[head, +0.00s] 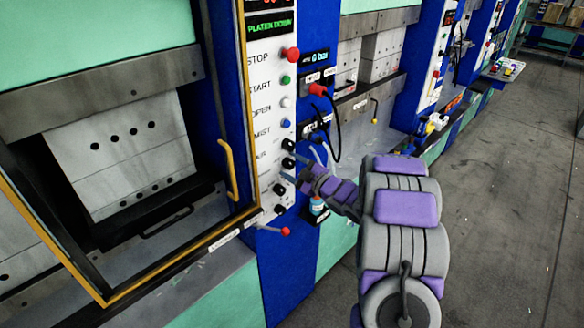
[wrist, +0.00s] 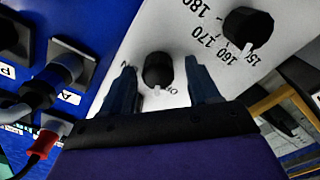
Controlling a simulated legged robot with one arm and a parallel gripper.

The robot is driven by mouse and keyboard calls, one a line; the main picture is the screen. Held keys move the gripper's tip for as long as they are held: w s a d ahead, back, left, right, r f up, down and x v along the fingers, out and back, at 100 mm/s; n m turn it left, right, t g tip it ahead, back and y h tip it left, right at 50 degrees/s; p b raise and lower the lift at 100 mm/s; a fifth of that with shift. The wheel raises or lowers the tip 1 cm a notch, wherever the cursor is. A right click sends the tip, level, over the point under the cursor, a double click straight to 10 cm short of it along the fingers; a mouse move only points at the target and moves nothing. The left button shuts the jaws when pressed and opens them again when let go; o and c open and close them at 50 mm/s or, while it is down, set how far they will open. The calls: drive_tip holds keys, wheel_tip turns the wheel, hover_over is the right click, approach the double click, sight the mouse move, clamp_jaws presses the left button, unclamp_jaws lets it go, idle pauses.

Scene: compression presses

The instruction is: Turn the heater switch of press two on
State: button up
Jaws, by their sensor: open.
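The control panel (head: 269,120) of the nearest press carries a column of buttons and black knobs. In the wrist view a small black knob (wrist: 158,70) with a white mark sits between the two fingers of my gripper (wrist: 160,66); its printed label is partly covered. I take this knob to be the heater switch. The fingers stand on either side of it, open, with gaps visible. In the head view my gripper (head: 290,169) is at the lower knobs on the panel. The press number is not readable.
A larger black dial (wrist: 248,28) with a temperature scale is beside the switch. A red stop button (head: 290,54) is higher on the panel. A yellow handle (head: 229,170) is to the left. Open floor lies at right.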

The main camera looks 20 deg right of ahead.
drive_tip(key=shift+w+d, duration=0.1)
drive_tip(key=shift+w, duration=0.05)
drive_tip(key=shift+a, duration=0.2)
drive_tip(key=c, duration=0.4)
drive_tip(key=shift+d, duration=0.1)
drive_tip(key=c, duration=0.6)
